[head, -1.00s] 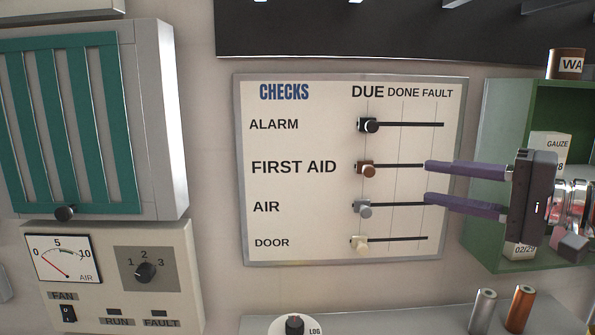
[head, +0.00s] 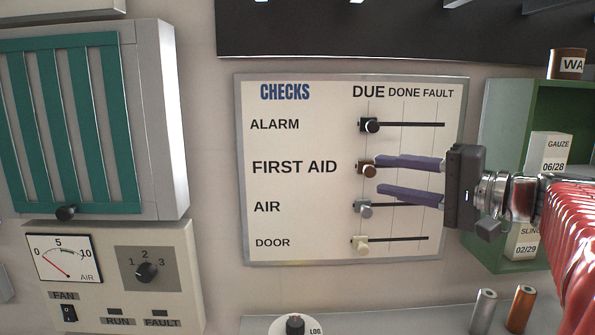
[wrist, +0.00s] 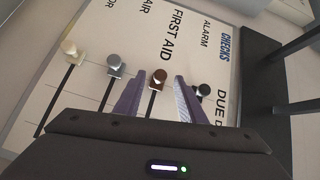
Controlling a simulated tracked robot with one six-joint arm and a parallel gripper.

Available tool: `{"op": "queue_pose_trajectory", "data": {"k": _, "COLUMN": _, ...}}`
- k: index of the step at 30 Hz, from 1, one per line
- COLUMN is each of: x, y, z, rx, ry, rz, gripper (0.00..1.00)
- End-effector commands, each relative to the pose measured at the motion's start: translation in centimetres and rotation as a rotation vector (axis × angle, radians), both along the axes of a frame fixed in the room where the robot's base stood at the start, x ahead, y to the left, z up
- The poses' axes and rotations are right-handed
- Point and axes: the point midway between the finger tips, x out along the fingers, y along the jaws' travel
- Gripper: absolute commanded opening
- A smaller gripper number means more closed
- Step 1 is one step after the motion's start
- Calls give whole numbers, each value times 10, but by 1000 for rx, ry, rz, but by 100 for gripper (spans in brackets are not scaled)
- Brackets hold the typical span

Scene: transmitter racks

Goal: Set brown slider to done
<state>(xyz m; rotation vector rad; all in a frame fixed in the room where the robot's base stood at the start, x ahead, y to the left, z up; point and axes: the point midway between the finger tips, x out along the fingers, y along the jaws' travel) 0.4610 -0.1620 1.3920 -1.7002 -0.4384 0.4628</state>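The checks board (head: 300,215) hangs on the wall with four-row labels and the columns DUE, DONE and FAULT. The brown slider (head: 367,168) is in the FIRST AID row, at the DUE line. My gripper (head: 377,175) is open, its purple fingers pointing left at the board, just right of the brown slider. In the wrist view the brown slider (wrist: 158,78) shows between and just beyond the two fingertips (wrist: 160,80), with no contact visible. The DONE line crosses the slot behind my fingers.
The black slider (head: 370,125), grey slider (head: 363,208) and cream slider (head: 360,243) also stand at DUE. A green cabinet (head: 487,120) with boxes is to the right. A shelf (head: 400,320) with a knob and two cylinders lies below.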

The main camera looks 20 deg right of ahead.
Motion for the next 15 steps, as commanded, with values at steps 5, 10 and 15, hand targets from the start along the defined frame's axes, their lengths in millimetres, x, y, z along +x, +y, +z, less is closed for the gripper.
{"op": "queue_pose_trajectory", "data": {"k": 5, "x": 18, "y": 12, "z": -1, "rx": 0, "ry": 1, "rz": 3, "gripper": 36}}
{"op": "queue_pose_trajectory", "data": {"k": 10, "x": 32, "y": 21, "z": -3, "rx": 0, "ry": 1, "rz": 3, "gripper": 36}}
{"op": "queue_pose_trajectory", "data": {"k": 15, "x": 39, "y": 25, "z": -3, "rx": -1, "ry": 1, "rz": 0, "gripper": 36}}
